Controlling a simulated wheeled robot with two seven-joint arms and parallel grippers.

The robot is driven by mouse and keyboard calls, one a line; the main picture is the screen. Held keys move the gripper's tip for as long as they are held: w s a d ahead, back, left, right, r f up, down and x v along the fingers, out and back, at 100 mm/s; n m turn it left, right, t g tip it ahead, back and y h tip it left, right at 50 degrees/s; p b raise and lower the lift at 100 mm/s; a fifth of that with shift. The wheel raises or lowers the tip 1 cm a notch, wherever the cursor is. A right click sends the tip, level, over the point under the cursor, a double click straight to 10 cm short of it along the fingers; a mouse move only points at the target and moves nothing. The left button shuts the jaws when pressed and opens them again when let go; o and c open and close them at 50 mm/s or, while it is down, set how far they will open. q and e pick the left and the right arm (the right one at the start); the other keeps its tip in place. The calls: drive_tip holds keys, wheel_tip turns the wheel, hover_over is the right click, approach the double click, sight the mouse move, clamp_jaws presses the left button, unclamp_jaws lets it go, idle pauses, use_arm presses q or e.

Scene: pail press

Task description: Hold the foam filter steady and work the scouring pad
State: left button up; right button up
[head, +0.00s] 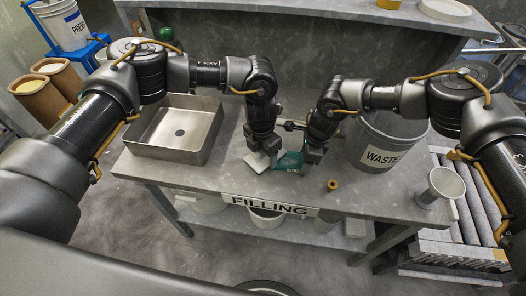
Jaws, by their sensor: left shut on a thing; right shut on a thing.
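My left gripper (262,151) is low over the middle of the grey workbench and shut on a pale grey-white block (256,162), which looks like the foam filter. My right gripper (312,154) is just right of it and shut on a teal piece (290,161), which may be the scouring pad. The teal piece has small dark lettering at its lower edge. The two pieces are close together; I cannot tell whether they touch. The fingers hide parts of both.
The workbench (225,176) carries a steel basin (150,142) at left, a WASTE bucket (372,159) at right, a small brown ring (332,185) and a pale cup (444,184) at the right edge. The FILLING sign (268,205) marks the front edge.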

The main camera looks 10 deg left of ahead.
use_arm(q)
drive_tip(key=shift+f, duration=0.45)
drive_tip(key=shift+d, duration=0.1)
drive_tip(key=shift+d+f, duration=0.15)
drive_tip(key=shift+d, duration=0.75)
drive_tip(key=shift+s+a, duration=0.1)
drive_tip(key=shift+a, duration=0.95)
drive_tip(key=shift+d, duration=0.15)
drive_tip(key=shift+w+d+r, duration=0.1)
drive_tip(key=shift+d+r, duration=0.05)
drive_tip(key=shift+d, duration=0.35)
drive_tip(key=shift+w+d+r, duration=0.1)
drive_tip(key=shift+d, duration=0.35)
